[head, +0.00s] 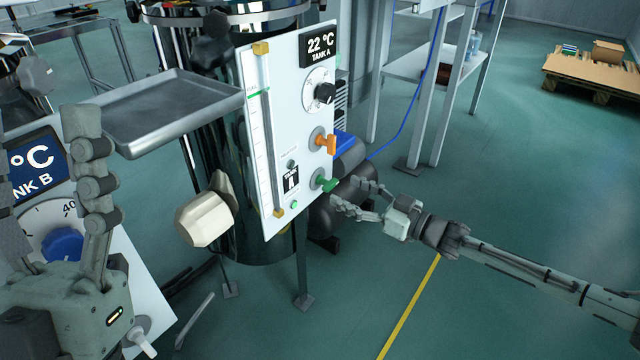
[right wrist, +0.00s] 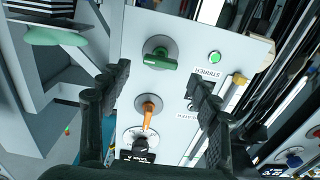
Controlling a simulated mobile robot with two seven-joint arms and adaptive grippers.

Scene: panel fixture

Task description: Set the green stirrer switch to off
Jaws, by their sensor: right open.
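The green stirrer switch (head: 326,182) is a green handle on a grey round base, low on the white Tank A panel (head: 280,100). In the right wrist view the green switch (right wrist: 160,60) has its handle pointing right. A round green lamp (head: 294,204) near it is lit; it also shows in the right wrist view (right wrist: 214,57). My right gripper (head: 350,194) is open and empty, in front of the green switch's side of the panel. In the right wrist view its fingers (right wrist: 160,74) stand apart on either side of the switch. My left gripper (head: 88,170) is in the left foreground, partly visible.
An orange switch (head: 325,143) sits above the green one, with a black dial knob (head: 324,94) higher. A metal tray (head: 165,108) and a cream handle-like part (head: 206,212) are left of the panel. The Tank B panel (head: 135,275) is behind my left gripper.

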